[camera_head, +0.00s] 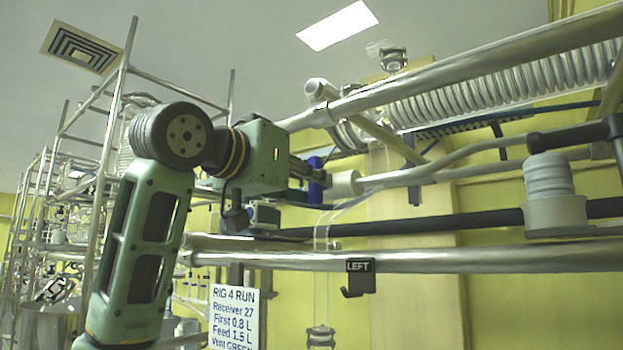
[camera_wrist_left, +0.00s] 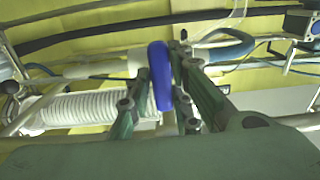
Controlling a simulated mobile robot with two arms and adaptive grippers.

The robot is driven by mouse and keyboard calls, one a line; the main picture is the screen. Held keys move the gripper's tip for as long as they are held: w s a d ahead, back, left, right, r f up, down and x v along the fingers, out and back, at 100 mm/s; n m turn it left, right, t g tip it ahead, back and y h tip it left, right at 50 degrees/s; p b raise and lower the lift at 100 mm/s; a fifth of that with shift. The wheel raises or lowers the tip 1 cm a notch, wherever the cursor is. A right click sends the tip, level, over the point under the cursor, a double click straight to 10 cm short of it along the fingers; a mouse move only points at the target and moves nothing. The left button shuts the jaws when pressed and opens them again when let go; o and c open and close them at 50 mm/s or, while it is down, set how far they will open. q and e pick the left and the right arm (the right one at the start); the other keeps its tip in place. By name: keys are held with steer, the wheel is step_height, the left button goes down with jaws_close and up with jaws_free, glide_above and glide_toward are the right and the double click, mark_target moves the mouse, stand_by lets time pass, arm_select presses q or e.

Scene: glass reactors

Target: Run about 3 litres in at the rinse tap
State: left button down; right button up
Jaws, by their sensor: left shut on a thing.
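A blue tap handle (camera_head: 316,181) stands upright beside a white fitting (camera_head: 344,183) on the pipework in the head view. My left gripper (camera_head: 308,178) reaches it from the left and is shut on it. In the left wrist view the blue handle (camera_wrist_left: 160,76) stands between the two green fingers of my left gripper (camera_wrist_left: 163,88). Clear tubing (camera_head: 330,218) hangs below the fitting. I cannot see water running or a level. My right gripper is not in view.
Thick metal rails (camera_head: 440,257) cross in front and above. A coiled glass condenser (camera_head: 500,88) lies along the upper right. A black hook labelled LEFT (camera_head: 358,276) hangs from the lower rail. A printed sign (camera_head: 234,318) reads RIG 4 RUN. A white ribbed piece (camera_head: 548,175) sits at right.

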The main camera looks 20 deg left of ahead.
arm_select(q)
steer(key=shift+f, duration=0.1)
stand_by(0.4)
steer(key=c, duration=1.6)
jaws_free()
steer(key=shift+a, duration=0.15)
steer(key=shift+c, duration=0.2)
steer(key=v, duration=1.2)
